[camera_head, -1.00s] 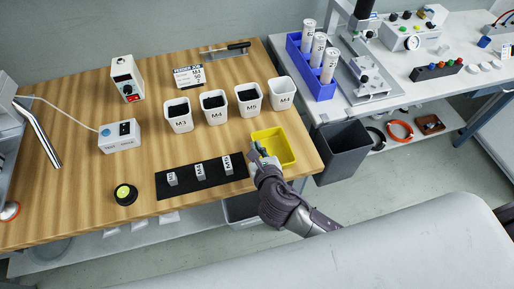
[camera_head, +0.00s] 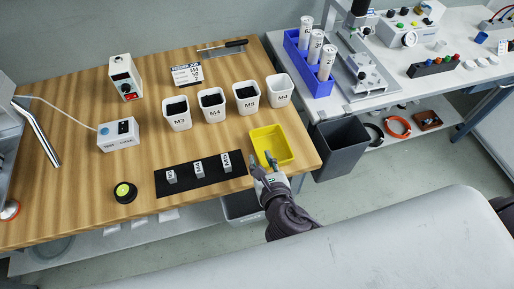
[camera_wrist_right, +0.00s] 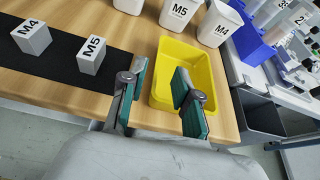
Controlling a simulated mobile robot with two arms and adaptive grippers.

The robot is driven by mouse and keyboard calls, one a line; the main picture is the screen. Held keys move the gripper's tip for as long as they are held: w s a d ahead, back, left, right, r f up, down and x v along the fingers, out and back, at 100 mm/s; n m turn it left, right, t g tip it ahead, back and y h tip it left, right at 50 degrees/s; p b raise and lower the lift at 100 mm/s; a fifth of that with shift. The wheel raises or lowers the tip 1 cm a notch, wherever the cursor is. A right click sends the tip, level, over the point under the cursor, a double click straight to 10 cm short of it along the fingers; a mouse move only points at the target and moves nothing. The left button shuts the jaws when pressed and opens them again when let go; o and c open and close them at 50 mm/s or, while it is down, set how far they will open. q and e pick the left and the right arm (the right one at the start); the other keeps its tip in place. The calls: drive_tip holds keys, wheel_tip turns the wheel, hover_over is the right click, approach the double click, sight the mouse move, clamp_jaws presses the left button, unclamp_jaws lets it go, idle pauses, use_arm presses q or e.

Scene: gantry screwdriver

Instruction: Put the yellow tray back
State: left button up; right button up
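The yellow tray (camera_head: 280,141) sits on the wooden table near its front right corner, in front of the white cups. It looks empty, and it also shows in the right wrist view (camera_wrist_right: 203,68). My right gripper (camera_head: 263,162) is at the tray's front left edge. My left gripper is not in view.
White cups marked M3 (camera_head: 177,121), M4 (camera_head: 212,113), M5 (camera_head: 246,105) and another (camera_head: 280,97) stand behind the tray. A black mat (camera_head: 183,187) with small labelled blocks lies left of it. A grey bin (camera_head: 341,160) stands beyond the table's right edge.

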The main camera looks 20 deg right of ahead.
drive_tip(key=v, duration=0.5)
